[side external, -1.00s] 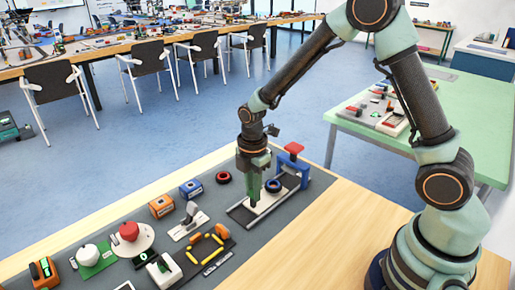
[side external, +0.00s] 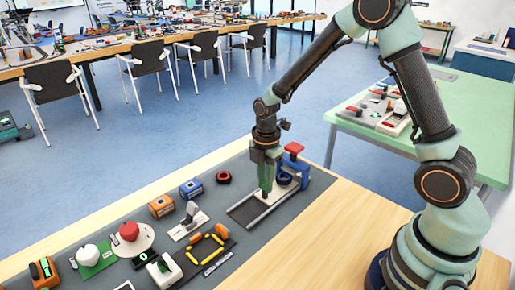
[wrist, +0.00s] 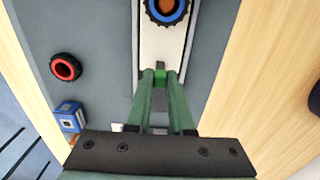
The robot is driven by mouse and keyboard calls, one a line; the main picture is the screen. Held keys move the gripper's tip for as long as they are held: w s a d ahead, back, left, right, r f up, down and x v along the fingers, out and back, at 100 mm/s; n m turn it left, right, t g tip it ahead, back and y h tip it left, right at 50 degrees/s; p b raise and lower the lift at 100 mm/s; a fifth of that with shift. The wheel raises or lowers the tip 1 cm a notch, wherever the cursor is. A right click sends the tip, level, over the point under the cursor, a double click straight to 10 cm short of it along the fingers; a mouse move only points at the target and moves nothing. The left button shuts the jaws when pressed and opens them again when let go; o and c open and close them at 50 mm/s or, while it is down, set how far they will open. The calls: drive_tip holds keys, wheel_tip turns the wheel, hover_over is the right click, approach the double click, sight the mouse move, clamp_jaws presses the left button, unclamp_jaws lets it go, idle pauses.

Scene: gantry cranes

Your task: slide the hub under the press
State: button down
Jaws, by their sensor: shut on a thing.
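The hub is a dark toothed ring with a blue inner ring and an orange centre (wrist: 166,10). It sits on a white sliding plate (wrist: 160,48), and in the side view the hub (side external: 284,179) is at the blue press (side external: 303,172) with the red top. Whether it is fully under the press is hard to tell. My gripper (side external: 265,194) points down at the near end of the plate, behind the hub. In the wrist view my gripper (wrist: 160,76) is shut on a small green grip on the plate.
The dark track (side external: 243,213) lies on the grey mat. A red-and-black ring (side external: 223,177) and a blue block (side external: 190,188) lie to the left of the track. Several other parts stand further left. Bare wood is clear on the right.

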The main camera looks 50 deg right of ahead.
drive_tip(key=shift+d, duration=1.9)
drive_tip(key=c, duration=0.7)
unclamp_jaws()
drive_tip(key=shift+a, duration=0.1)
drive_tip(key=shift+r, duration=0.1)
wheel_tip(320, 180, up, 7)
drive_tip(key=shift+f, duration=0.1)
